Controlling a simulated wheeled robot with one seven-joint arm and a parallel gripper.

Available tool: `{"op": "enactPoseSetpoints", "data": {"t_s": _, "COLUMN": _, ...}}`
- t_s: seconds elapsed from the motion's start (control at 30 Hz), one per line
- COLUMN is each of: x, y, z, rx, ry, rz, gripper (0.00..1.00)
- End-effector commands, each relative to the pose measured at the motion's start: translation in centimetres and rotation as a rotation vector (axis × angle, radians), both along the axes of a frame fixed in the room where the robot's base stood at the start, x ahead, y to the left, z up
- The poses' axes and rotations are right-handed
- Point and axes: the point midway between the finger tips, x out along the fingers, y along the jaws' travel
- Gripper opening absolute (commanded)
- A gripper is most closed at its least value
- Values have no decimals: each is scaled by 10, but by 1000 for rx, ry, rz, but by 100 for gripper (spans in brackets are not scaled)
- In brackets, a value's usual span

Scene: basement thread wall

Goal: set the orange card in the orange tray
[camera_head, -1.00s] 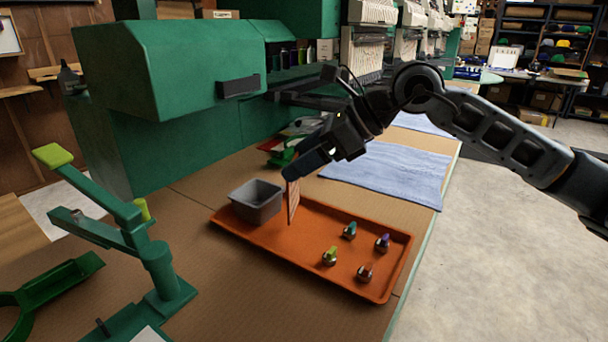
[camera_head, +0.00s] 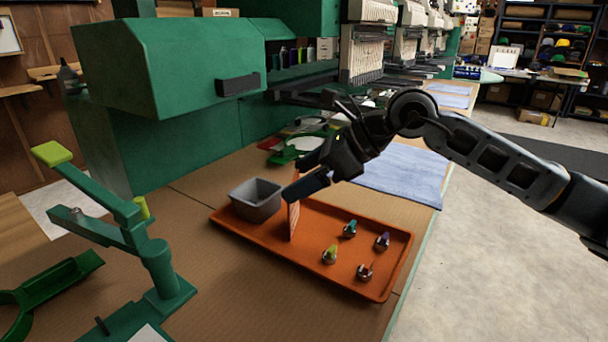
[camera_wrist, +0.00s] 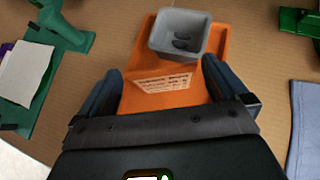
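The orange card (camera_head: 294,220), with pale lines of print, is upright at my gripper's fingertips. It is seen nearly edge-on in the head view, its lower edge at or just above the floor of the orange tray (camera_head: 335,215); contact is unclear. My gripper (camera_head: 291,196) holds it from above. In the wrist view the printed card (camera_wrist: 163,83) spans between my two dark fingers (camera_wrist: 162,72). The card blends with the tray (camera_wrist: 140,50) behind it, so its exact outline is hard to see.
A grey bin (camera_head: 256,200) stands in the tray's far-left part, close to the card. Several small colored-topped pieces (camera_head: 349,229) stand in the tray's right part. A green stand (camera_head: 150,240) is at left; a blue cloth (camera_head: 405,172) lies behind the tray.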

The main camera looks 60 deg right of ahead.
Motion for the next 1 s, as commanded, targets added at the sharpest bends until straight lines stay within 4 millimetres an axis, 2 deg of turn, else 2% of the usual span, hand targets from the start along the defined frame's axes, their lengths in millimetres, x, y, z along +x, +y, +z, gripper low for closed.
{"op": "enactPoseSetpoints", "data": {"t_s": 0.17, "x": -1, "y": -1, "z": 4, "rx": -1, "ry": 0, "rz": -1, "gripper": 100}}
{"op": "enactPoseSetpoints", "data": {"t_s": 0.27, "x": -11, "y": -6, "z": 10, "rx": -3, "ry": -1, "rz": -3, "gripper": 100}}
{"op": "enactPoseSetpoints", "data": {"t_s": 0.7, "x": -73, "y": -34, "z": 62, "rx": -1, "ry": 0, "rz": -3, "gripper": 100}}
{"op": "enactPoseSetpoints", "data": {"t_s": 1.0, "x": -87, "y": -40, "z": 74, "rx": 0, "ry": 0, "rz": 0, "gripper": 100}}
